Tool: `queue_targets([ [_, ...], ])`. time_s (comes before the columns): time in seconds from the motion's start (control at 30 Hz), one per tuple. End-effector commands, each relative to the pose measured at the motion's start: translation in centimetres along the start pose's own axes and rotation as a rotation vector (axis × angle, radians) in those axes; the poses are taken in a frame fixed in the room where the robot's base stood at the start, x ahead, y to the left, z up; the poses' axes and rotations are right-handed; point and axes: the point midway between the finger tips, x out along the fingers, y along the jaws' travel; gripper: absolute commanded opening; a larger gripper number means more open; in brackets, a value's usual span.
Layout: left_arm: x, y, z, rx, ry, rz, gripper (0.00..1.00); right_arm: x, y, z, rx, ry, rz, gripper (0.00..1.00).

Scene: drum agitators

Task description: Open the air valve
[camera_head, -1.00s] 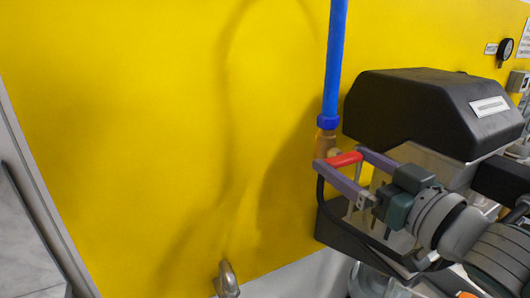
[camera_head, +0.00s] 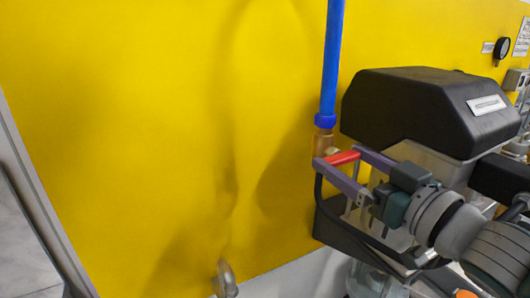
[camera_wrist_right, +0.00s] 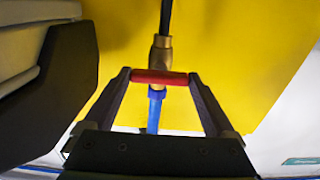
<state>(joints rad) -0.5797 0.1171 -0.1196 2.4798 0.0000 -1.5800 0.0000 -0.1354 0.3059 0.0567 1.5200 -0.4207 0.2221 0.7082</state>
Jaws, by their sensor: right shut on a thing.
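The air valve is a brass fitting (camera_head: 324,143) below the blue hose (camera_head: 331,65), against the yellow panel. Its red handle (camera_head: 342,158) lies crosswise in front of the brass body. My right gripper (camera_head: 338,157) comes in from the right and is shut on the red handle, with one finger at each end of it. In the right wrist view the red handle (camera_wrist_right: 159,77) spans between the two fingertips, and the brass body (camera_wrist_right: 161,55) shows behind it. My left gripper is not in view.
A black-covered machine (camera_head: 430,105) stands close to the right of the valve, just above my right arm. The yellow panel (camera_head: 130,130) to the left is clear. A metal fitting (camera_head: 225,280) sits at its bottom edge. A black cable runs below the valve.

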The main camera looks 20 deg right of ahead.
Motion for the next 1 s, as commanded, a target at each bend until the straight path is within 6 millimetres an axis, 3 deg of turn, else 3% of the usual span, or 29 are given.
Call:
queue_targets([
  [0.37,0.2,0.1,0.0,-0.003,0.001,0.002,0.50,0.0,0.0,0.0,-0.203,0.002,-0.001,0.34],
  [1.0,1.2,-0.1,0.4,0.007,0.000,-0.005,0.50,0.0,-0.1,0.0,-0.808,0.003,0.000,0.34],
])
